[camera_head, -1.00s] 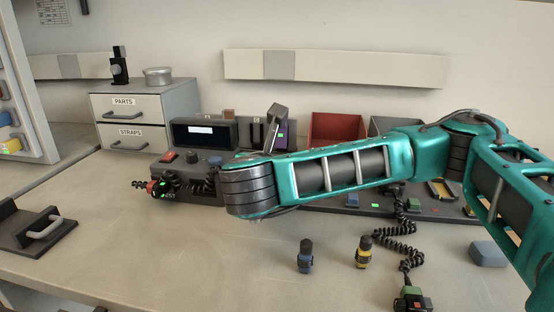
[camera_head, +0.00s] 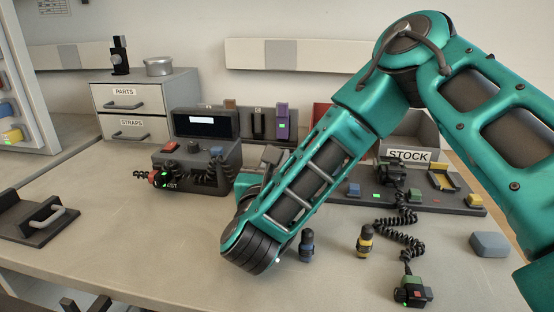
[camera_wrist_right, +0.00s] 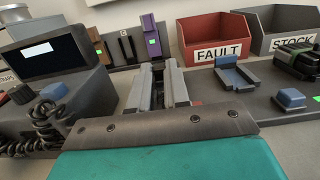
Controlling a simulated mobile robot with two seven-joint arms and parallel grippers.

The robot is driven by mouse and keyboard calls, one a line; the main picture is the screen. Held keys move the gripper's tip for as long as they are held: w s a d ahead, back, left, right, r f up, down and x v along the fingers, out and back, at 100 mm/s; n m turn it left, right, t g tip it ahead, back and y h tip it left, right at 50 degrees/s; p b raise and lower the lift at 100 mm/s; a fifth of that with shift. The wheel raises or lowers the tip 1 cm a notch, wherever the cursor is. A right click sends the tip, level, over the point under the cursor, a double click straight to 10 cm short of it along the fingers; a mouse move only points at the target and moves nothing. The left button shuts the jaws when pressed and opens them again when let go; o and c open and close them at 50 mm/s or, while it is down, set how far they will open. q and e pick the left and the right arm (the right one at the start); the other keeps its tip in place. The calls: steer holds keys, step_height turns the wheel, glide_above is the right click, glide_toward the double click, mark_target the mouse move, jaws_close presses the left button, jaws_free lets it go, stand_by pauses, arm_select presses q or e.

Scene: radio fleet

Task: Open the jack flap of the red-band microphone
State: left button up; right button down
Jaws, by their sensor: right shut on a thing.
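The red-band microphone (camera_head: 155,179) sits at the left front of the grey test box, with a coiled cord and a green light. It is small here, and I cannot make out its jack flap. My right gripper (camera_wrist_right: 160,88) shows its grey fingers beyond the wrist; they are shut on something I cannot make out. In the head view my right forearm hides most of that gripper, which is right of the test box (camera_head: 190,160). Dark prongs at the bottom left edge may be my left gripper (camera_head: 82,306); their state is unclear.
A green-band microphone (camera_head: 412,292) lies at the front on a coiled cord. Small blue-band (camera_head: 307,246) and yellow-band (camera_head: 364,241) pieces stand left of it. A purple piece (camera_head: 282,122) stands in the rear rack. FAULT (camera_wrist_right: 215,40) and STOCK (camera_wrist_right: 285,30) bins are behind.

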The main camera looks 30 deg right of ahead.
steer(key=shift+r, duration=0.1)
stand_by(0.3)
steer(key=c, duration=1.1)
jaws_free()
